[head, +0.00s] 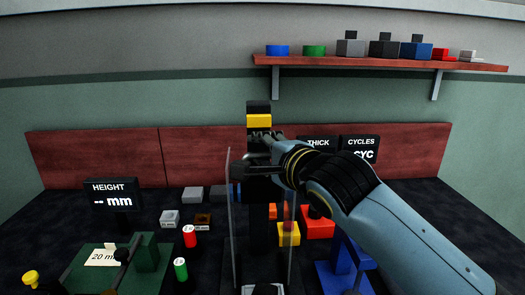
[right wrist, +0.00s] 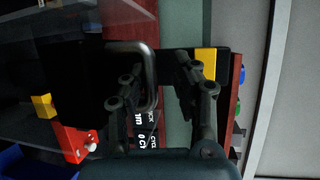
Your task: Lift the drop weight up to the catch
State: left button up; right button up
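The drop weight is a dark block (head: 260,190) on the tower's upright, between the clear guard panels, just under my right gripper (head: 262,150). In the right wrist view its metal loop handle (right wrist: 153,75) has its bar between the fingers of my right gripper (right wrist: 158,85). One finger appears to reach inside the loop and the other is outside, with a visible gap to the bar. The catch appears to be the black and yellow block (head: 259,118) at the tower's top, just above the gripper. Its yellow part shows in the right wrist view (right wrist: 205,63). My left gripper is out of view.
Clear panels (head: 232,220) flank the tower. A height display (head: 112,196) and a green fixture (head: 148,253) stand at left. Orange and yellow blocks (head: 289,234) and a blue stand (head: 335,280) are at right. A shelf (head: 390,63) hangs above.

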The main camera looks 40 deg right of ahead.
jog(key=shift+r, duration=0.15)
jog(key=v, duration=1.2)
jog(key=shift+f, duration=0.25)
